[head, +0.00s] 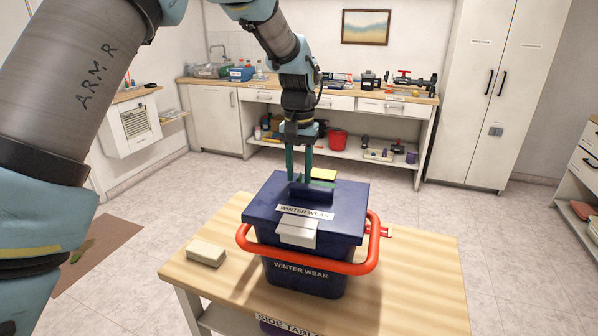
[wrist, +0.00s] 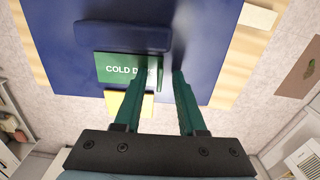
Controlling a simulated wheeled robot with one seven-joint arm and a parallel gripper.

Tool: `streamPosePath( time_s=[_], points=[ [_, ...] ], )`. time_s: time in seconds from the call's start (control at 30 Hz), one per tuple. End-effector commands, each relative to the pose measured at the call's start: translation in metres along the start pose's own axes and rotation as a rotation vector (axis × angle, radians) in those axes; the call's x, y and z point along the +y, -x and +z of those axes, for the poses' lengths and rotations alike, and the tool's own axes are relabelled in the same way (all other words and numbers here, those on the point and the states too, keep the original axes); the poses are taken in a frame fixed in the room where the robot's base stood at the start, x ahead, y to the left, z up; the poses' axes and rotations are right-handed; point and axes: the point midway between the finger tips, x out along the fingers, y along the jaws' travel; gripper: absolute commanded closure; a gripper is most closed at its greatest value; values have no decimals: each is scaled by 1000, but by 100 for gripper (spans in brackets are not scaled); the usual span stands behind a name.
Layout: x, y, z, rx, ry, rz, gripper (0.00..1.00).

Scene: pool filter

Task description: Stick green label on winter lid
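The winter lid (head: 260,202) is dark blue, marked WINTER WEAR, and sits on the dark blue box (head: 295,276). A green label (wrist: 120,68) with white text starting "COLD D" appears to lie flat on the lid, beside the raised lid handle (wrist: 122,37). It also shows in the head view (head: 322,184). A small dark green upright piece (wrist: 160,76) stands at its right end. My gripper (wrist: 168,76) has its two green fingers apart, pointing down at the lid by that piece; it also shows in the head view (head: 300,178). Whether the fingertips touch anything is unclear.
A yellow piece (wrist: 128,103) lies beside the green label. The box stands on a wooden side table (head: 420,290) with a red-orange handle (head: 310,266) around its front. A beige block (head: 206,252) lies at the table's left. A cluttered workbench (head: 345,93) stands behind.

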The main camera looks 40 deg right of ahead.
Motion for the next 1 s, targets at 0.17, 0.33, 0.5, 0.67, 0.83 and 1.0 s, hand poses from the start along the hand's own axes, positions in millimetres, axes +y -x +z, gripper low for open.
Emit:
streamPosePath(
  time_s=[0.17, 0.33, 0.5, 0.67, 0.83, 1.0],
  points=[
    [0, 0, 0, 1, 0, 0, 60],
    [0, 8, -1, 5, 0, 1, 60],
    [0, 35, -2, 8, 0, 1, 60],
    [0, 67, -1, 6, 1, 1, 60],
    [0, 94, -1, 4, 0, 1, 60],
    [0, 106, 0, 1, 0, 0, 60]
  ],
)
